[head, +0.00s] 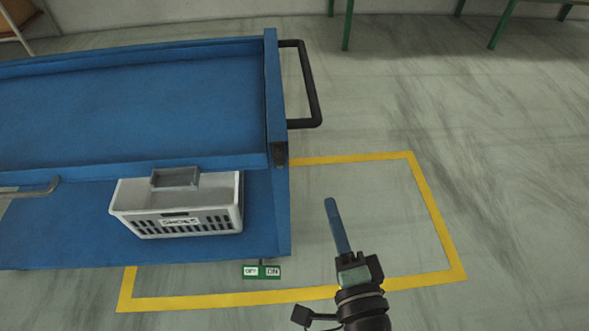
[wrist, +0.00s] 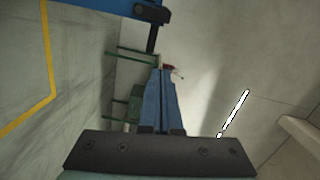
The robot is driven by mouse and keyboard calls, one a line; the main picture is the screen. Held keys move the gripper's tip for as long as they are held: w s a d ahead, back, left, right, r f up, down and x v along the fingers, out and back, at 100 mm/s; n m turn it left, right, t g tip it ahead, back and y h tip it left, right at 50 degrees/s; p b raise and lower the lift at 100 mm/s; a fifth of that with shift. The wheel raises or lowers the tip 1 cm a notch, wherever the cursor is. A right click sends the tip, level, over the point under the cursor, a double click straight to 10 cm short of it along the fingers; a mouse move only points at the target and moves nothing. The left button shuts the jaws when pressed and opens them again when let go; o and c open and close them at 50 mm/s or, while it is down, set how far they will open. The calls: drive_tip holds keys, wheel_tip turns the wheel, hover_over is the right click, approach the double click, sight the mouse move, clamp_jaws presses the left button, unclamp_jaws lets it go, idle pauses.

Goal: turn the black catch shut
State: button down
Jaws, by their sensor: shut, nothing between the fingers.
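A small black piece (head: 280,153), which looks like the black catch, sits on the front right corner of the blue trolley (head: 278,90). It is too small to tell which way it is turned. My gripper (head: 331,205) is to the right of and nearer than that corner, clear of the trolley, over the floor. Its blue fingers are shut together with nothing between them, as the wrist view also shows (wrist: 161,75). At the top of the wrist view, a black part (wrist: 152,14) juts out beside the blue trolley edge; I cannot tell whether it is the catch or the handle.
A black loop handle (head: 316,85) sticks out from the trolley's right end. A white crate (head: 190,224) stands on its lower shelf. A green OFF/ON sign (head: 262,271) is below the front edge. A yellow floor line (head: 435,215) surrounds free floor. Green legs (head: 347,25) stand behind.

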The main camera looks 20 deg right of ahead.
sight(280, 162)
drive_tip(key=w+a+p, duration=0.1)
drive_tip(key=w+p, duration=0.1)
drive_tip(key=w, duration=0.9)
drive_tip(key=shift+w+a+f, duration=0.25)
drive_tip(key=shift+a+f, duration=0.1)
drive_tip(key=shift+a, duration=0.05)
